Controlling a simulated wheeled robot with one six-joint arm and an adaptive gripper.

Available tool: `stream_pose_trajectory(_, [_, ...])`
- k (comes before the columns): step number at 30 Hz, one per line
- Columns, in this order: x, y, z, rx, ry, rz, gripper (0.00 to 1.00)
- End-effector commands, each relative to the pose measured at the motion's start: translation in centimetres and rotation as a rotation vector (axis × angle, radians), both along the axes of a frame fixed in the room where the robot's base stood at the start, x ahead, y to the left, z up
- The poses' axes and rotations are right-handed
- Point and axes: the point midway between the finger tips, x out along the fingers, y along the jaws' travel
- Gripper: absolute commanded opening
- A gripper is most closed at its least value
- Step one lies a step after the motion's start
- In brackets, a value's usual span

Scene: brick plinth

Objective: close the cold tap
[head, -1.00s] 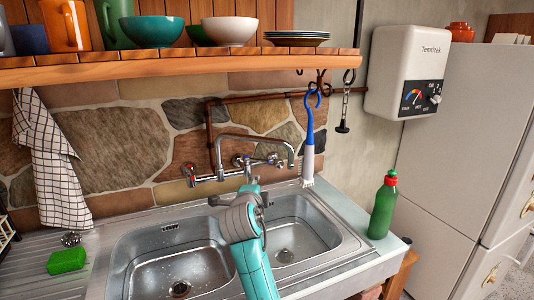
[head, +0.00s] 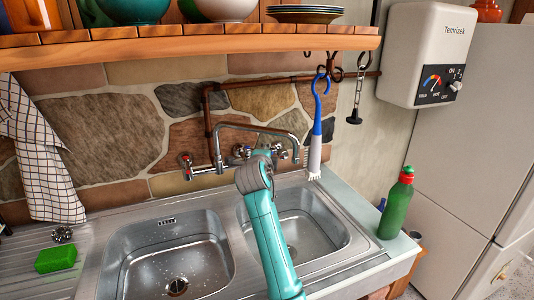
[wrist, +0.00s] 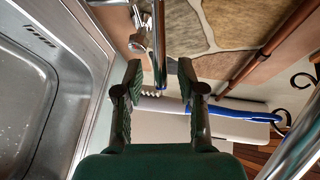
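The chrome wall tap set (head: 222,168) is on the stone wall behind the double sink. Its left knob (head: 186,160) has a red mark. In the wrist view, my gripper (wrist: 158,88) is open, with dark fingers either side of a chrome pipe, apparently the spout. I cannot tell if they touch it. A chrome fitting (wrist: 138,46) shows beyond the left finger; which knob it belongs to is unclear.
A blue-and-white brush (head: 317,125) hangs close to the right of the taps. A wooden shelf (head: 150,50) with bowls runs above. A green bottle (head: 396,205) stands right of the sink (head: 165,225), a green sponge (head: 55,259) left.

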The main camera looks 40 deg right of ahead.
Motion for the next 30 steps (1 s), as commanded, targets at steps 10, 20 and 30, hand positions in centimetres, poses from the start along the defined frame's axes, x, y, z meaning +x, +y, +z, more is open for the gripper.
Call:
stream_pose_trajectory(10, [1.5, -1.5, -0.4, 0.000, -0.002, 0.001, 0.39])
stream_pose_trajectory(20, [1.5, -1.5, -0.5, 0.000, -0.002, 0.001, 0.09])
stream_pose_trajectory(30, [1.5, -1.5, -0.5, 0.000, 0.000, -0.002, 0.00])
